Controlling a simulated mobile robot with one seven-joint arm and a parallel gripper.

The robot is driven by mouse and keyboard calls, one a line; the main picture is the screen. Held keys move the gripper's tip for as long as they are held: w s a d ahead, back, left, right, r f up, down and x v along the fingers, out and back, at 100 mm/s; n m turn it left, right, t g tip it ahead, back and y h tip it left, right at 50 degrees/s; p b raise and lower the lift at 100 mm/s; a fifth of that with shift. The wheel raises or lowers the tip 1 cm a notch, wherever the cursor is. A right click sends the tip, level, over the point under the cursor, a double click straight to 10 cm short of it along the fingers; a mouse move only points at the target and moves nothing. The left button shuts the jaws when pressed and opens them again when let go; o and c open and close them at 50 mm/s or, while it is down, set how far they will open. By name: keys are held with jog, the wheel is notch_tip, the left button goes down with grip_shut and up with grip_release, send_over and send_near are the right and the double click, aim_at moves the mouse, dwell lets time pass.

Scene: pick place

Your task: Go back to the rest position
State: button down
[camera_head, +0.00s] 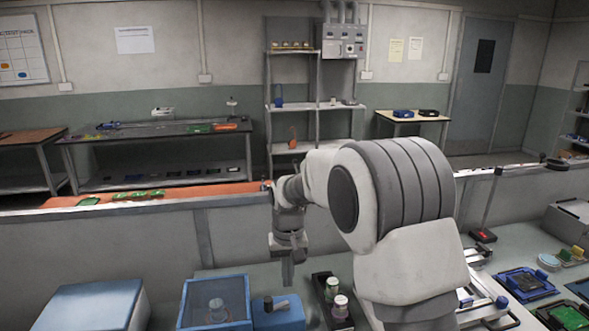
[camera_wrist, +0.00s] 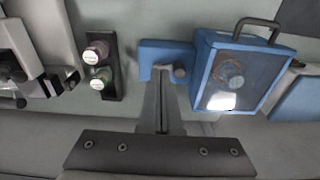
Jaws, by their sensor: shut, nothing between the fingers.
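My gripper (camera_head: 287,278) hangs pointing down at the end of my raised arm, above the bench behind the blue box and the blue block. It is shut and empty. In the wrist view, its closed fingers (camera_wrist: 162,78) appear in front of the small blue block (camera_wrist: 152,50), with a dark round knob beside them. I cannot tell the exact height, but the gripper looks clear of everything on the bench.
A blue-framed clear box (camera_head: 217,300) holds a round object. Right of it are the blue block (camera_head: 278,312) and a black tray (camera_head: 321,279) with two capped bottles. A larger blue-grey case (camera_head: 90,306) stands left. Circuit boards (camera_head: 526,283) lie right. A low partition (camera_head: 150,245) runs behind.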

jog(key=s+d+r+m+t, duration=0.1)
jog(key=s+d+r, duration=0.4)
jog(key=s+r, duration=0.2)
jog(key=s+d+r+t, duration=0.2)
jog(key=s+d+r, duration=0.35)
jog(key=r, duration=0.25)
jog(key=s+d+t, duration=0.1)
jog(key=s+d, duration=0.1)
jog(key=s, duration=0.6)
jog(key=s+d+m+t, duration=0.1)
jog(key=s+d, duration=0.2)
jog(key=s, duration=0.5)
jog(key=shift+s+r, duration=0.15)
jog(key=shift+s, duration=0.1)
jog(key=shift+d, duration=0.1)
